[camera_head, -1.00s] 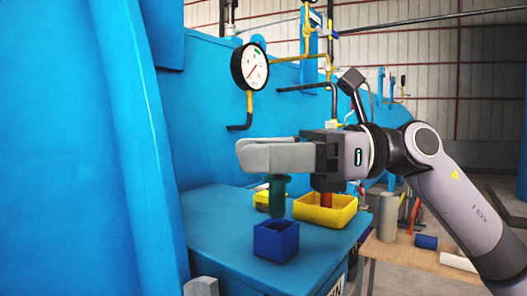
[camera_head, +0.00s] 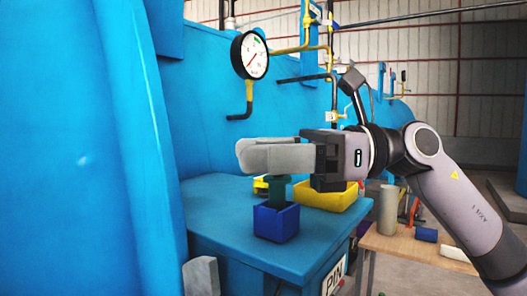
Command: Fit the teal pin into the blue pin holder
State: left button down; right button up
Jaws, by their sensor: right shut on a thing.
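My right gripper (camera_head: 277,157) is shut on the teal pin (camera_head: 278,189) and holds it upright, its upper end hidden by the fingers. The blue pin holder (camera_head: 276,223) is an open-topped box on the blue bench top, directly below the pin. In the head view the pin's lower end overlaps the holder's opening and goes out of sight behind its front rim. How deep it sits, or whether it touches the holder, I cannot tell.
A yellow bin (camera_head: 327,197) stands just behind and right of the holder, with a smaller yellow thing (camera_head: 261,186) behind the pin. A pressure gauge (camera_head: 250,55) is on the blue vessel. The bench top left of the holder is clear.

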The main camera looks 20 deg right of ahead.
pick_arm(q)
jog(key=shift+f+b, duration=0.65)
jog(key=shift+f, duration=0.05)
pick_arm(e)
jog(key=shift+f, duration=0.9)
jog(key=o, duration=1.2)
jog(key=shift+d+f, duration=0.1)
jog(key=shift+d, duration=0.6)
jog(key=d, duration=0.4)
jog(key=s+d+b, duration=0.1)
jog(key=shift+d, duration=0.4)
pick_arm(q)
jog(key=shift+w+d+r, duration=0.1)
jog(key=shift+w+d, duration=0.05)
jog(key=shift+d, duration=0.1)
